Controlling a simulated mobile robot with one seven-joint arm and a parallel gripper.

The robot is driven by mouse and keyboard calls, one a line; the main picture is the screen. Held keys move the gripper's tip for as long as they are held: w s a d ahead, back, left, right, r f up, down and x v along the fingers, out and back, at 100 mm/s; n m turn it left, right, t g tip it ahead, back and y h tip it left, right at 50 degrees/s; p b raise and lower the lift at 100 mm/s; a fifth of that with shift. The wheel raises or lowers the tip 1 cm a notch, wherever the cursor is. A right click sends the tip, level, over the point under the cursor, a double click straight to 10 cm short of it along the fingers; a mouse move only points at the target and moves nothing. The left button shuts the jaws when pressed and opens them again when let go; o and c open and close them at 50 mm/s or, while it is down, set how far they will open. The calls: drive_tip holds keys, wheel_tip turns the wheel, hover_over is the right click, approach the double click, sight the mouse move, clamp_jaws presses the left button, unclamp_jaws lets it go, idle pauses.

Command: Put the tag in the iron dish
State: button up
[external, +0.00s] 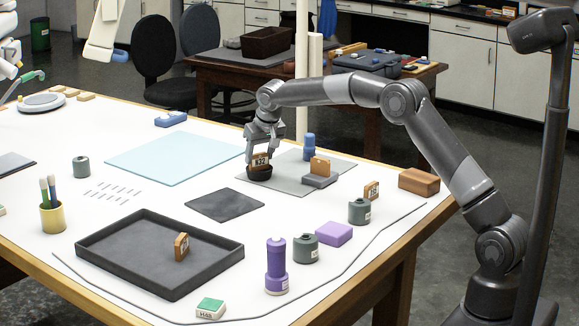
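A wooden tag (260,160) with a white label stands upright in a small round dark dish (259,174), which looks like the iron dish. The dish sits at the left part of a grey mat on the white table. My gripper (263,148) points down right at the top of this tag. Its fingertips are small and partly hidden there, so I cannot tell whether they grip the tag or are apart from it. Other wooden tags stand in the black tray (93,251), on a grey block (320,180) and beside a grey-green canister (358,212).
A blue cylinder (309,147) stands behind the dish. A brown block (418,181), a purple block (333,235) and a purple bottle (276,268) are on the right side. The light blue mat (170,151) is bare, as is the dark square mat (225,204).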

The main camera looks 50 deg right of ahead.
drive_tip(key=o, duration=0.4)
drive_tip(key=shift+o, duration=0.2)
drive_tip(key=shift+r, duration=0.1)
drive_tip(key=shift+r, duration=0.25)
drive_tip(key=v, duration=1.2)
drive_tip(key=s+a+r+n, duration=0.15)
drive_tip(key=s+r, duration=0.45)
drive_tip(key=s, duration=0.6)
drive_tip(key=s+a+r, duration=0.2)
drive_tip(key=s, duration=1.2)
drive_tip(key=s+f+n, duration=0.1)
drive_tip(key=s+f, duration=0.4)
drive_tip(key=s, duration=0.7)
drive_tip(key=s+a+f+n+t+y, duration=0.1)
drive_tip(key=s+f, duration=0.5)
drive_tip(key=s, duration=0.6)
drive_tip(key=shift+a+n+t+y, duration=0.3)
drive_tip(key=shift+n, duration=0.15)
